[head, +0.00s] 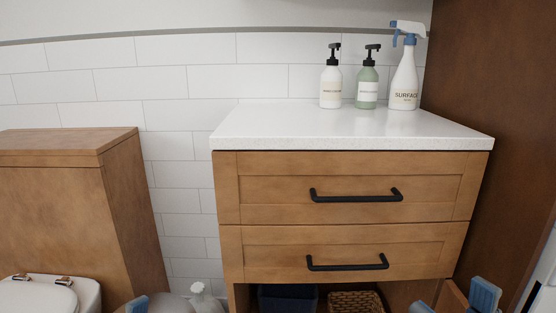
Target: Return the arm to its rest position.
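My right gripper (453,302) shows at the bottom right edge. Its two blue fingertips stand well apart, with brown wood visible between them, and I see nothing clearly held. The arms themselves are mostly out of frame.
A wooden vanity with a white countertop (330,128) and two shut drawers (260,190) stands ahead. Two pump bottles (331,85) (367,88) and a spray bottle (403,80) stand at its back. Below are a dark bin (287,298) and a wicker basket (355,301). A toilet (40,297) is left.

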